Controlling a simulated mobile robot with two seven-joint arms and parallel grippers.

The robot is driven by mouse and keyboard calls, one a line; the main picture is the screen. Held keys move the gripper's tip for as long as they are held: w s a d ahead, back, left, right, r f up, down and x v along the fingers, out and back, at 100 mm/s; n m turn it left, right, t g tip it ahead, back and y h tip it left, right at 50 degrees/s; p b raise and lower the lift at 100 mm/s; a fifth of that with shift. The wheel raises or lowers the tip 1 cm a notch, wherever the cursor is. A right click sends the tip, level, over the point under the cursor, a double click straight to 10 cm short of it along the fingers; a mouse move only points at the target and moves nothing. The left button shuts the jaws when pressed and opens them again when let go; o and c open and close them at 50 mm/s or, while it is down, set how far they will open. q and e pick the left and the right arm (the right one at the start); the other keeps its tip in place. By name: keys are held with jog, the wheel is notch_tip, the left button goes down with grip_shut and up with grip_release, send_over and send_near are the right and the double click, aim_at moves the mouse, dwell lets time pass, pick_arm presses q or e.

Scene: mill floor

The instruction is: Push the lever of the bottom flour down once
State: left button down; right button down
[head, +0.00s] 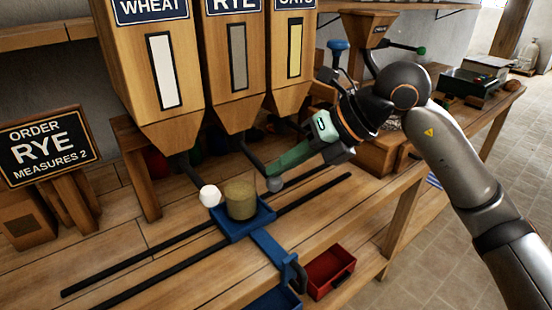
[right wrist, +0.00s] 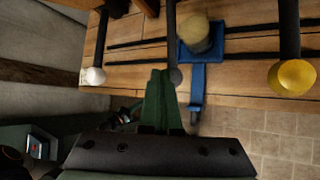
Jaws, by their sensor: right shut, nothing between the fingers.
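Three wooden hoppers are marked WHEAT (head: 152,75), RYE (head: 233,70) and OATS (head: 290,60). A dark lever with a white knob (head: 210,195) comes from under WHEAT. The RYE lever ends in a grey knob (head: 275,184). A yellow knob (right wrist: 293,77) shows in the right wrist view; the gripper hides it in the head view. My right gripper (head: 273,170) is shut and empty, its fingertips right at the grey knob; I cannot tell if they touch. A tan cup (head: 240,200) stands on a blue carriage (head: 226,231). My left gripper is out of view.
A sign (head: 45,148) reads ORDER RYE MEASURES 2. Two dark rails (head: 130,264) run along the wooden bench under the carriage. A red tray (head: 330,270) lies below the front edge. A blue-topped grinder (head: 338,47) stands behind my right arm.

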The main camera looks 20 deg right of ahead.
jog(key=shift+f+b, duration=0.3)
jog(key=shift+f, duration=0.15)
dwell(0.3)
jog(key=shift+r, duration=0.1)
dwell(0.4)
jog(key=shift+r+p, duration=2.5)
jog(key=shift+r, duration=0.45)
notch_tip(320, 180, up, 5)
jog(key=p, duration=0.4)
